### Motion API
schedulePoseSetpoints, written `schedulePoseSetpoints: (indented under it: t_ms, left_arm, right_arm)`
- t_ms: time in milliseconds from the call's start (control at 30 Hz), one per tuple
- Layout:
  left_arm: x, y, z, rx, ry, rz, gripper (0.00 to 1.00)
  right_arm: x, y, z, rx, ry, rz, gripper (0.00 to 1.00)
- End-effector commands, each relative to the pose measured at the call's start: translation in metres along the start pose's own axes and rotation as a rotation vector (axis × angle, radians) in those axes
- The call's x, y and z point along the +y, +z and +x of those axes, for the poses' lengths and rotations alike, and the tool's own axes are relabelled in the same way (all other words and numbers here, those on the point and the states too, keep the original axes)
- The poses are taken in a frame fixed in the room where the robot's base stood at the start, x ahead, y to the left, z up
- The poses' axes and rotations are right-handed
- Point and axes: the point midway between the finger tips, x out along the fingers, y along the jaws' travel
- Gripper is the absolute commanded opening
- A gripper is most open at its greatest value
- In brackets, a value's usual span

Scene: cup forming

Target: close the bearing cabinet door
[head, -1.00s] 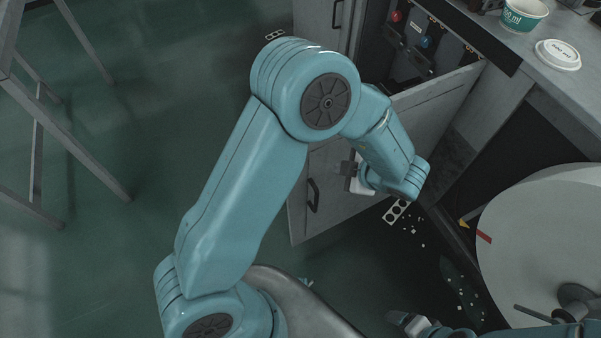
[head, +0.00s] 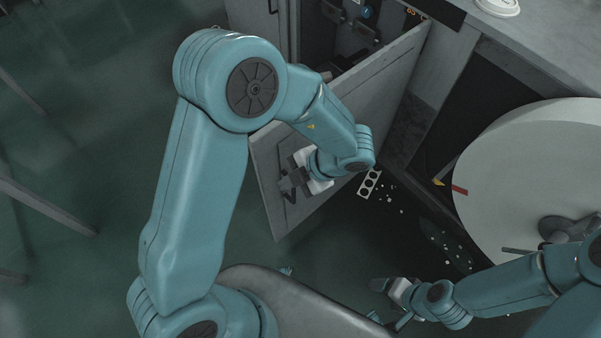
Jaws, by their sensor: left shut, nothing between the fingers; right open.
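The bearing cabinet door (head: 375,92) is a grey panel that stands open, swung out from the cabinet (head: 335,40), whose inside shows at the top. My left gripper (head: 287,184) is shut and empty. It is at the outer face of the door near its free lower-left edge, in front of the dark handle; I cannot tell whether it touches. My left arm hides part of the door. My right gripper (head: 382,285) is low in the view, open, well apart from the door.
A large pale roll (head: 535,180) with a red mark stands at the right under the counter (head: 545,45). A white lid (head: 497,6) lies on the counter. A strip with round holes (head: 369,183) and scattered white bits lie on the floor. The floor at the left is mostly clear.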

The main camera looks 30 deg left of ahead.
Motion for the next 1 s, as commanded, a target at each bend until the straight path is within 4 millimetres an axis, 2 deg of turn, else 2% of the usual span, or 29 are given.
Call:
schedulePoseSetpoints:
  t_ms: [33, 233, 400, 767, 867, 1000]
  left_arm:
    - [0.005, -0.001, 0.008, 0.003, -0.003, -0.004, 0.00]
    - [0.030, -0.002, 0.019, 0.000, -0.002, -0.003, 0.00]
    - [0.037, -0.002, 0.023, 0.000, -0.001, 0.000, 0.00]
    - [0.040, -0.002, 0.024, -0.002, 0.000, 0.003, 0.00]
    - [0.046, -0.002, 0.027, -0.008, 0.003, 0.009, 0.00]
    - [0.068, -0.001, 0.036, -0.023, 0.017, 0.035, 0.00]
  right_arm:
    - [0.001, 0.000, 0.002, 0.000, 0.000, 0.000, 0.76]
    - [0.001, 0.000, 0.002, 0.000, 0.000, 0.000, 0.76]
    - [0.001, 0.000, 0.002, 0.000, 0.000, 0.000, 0.76]
    - [0.000, 0.000, 0.001, 0.000, 0.000, 0.000, 0.76]
    - [-0.001, 0.000, -0.001, 0.000, 0.000, 0.000, 0.76]
    - [-0.003, 0.000, -0.007, 0.000, 0.000, 0.000, 0.76]
